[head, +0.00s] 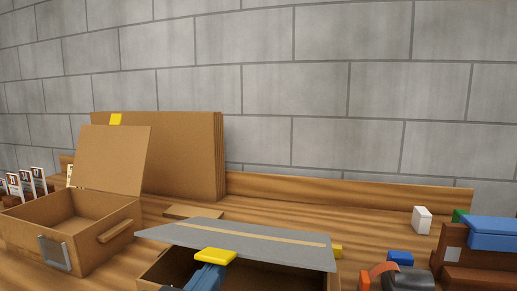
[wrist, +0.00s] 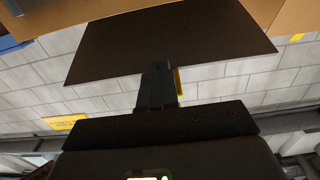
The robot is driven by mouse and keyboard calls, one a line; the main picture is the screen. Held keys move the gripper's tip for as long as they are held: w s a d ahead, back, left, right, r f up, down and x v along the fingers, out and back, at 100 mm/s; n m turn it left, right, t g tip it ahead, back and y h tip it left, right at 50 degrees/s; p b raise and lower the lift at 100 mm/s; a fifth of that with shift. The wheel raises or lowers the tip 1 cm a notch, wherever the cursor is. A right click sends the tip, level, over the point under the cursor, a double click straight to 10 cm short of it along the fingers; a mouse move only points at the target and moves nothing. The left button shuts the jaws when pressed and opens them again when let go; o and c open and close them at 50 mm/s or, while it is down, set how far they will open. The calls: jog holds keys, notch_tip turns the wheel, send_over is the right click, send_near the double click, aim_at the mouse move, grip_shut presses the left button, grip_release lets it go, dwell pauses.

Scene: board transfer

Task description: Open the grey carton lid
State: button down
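The grey carton lid (head: 285,253), with a tan tape strip, is partly raised and tilted over its brown carton (head: 153,278). A dark gap shows under its near edge. A yellow tab (head: 216,255) sticks out at that edge. My gripper (head: 207,274) is right under the tab, its fingers together, seemingly touching it. In the wrist view, the fingers (wrist: 157,88) form one narrow dark block in front of a dark panel (wrist: 170,40), apparently the lid's underside. A sliver of yellow (wrist: 179,82) shows beside them. The carton's front is out of view.
An open brown box (head: 75,235) with a raised flap stands at left. A tall cardboard stack (head: 185,155) leans near the block wall. At right are a white block (head: 422,220), a blue block (head: 400,257) and a brown case with a blue top (head: 492,233). The air above the lid is clear.

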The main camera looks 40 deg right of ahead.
jog(key=shift+w+d+r+p, duration=0.1)
jog(key=shift+r+p, duration=0.35)
jog(key=shift+r, duration=0.2)
jog(key=shift+w+d+r+p, duration=0.1)
jog(key=shift+r+p, duration=0.35)
jog(key=shift+r, duration=0.15)
jog(key=shift+w+d+r+p, duration=0.45)
jog(key=shift+d+r+p, duration=0.2)
jog(key=shift+r+p, duration=0.25)
jog(key=shift+w+d+r+p, duration=0.5)
jog(key=shift+d+r+p, duration=0.2)
jog(key=shift+r+p, duration=0.2)
jog(key=shift+w+d+r+p, duration=0.45)
jog(key=shift+d+r+p, duration=0.2)
jog(key=shift+r+p, duration=0.25)
jog(key=shift+w+d, duration=0.1)
jog(key=shift+d, duration=0.1)
jog(key=r+b+x, duration=0.1)
jog(key=r+x, duration=0.1)
jog(key=x, duration=1.4)
jog(key=shift+w+d+r, duration=0.1)
jog(key=shift+w+d, duration=0.05)
jog(key=b+v, duration=0.1)
jog(key=v, duration=0.7)
jog(key=shift+b, duration=0.3)
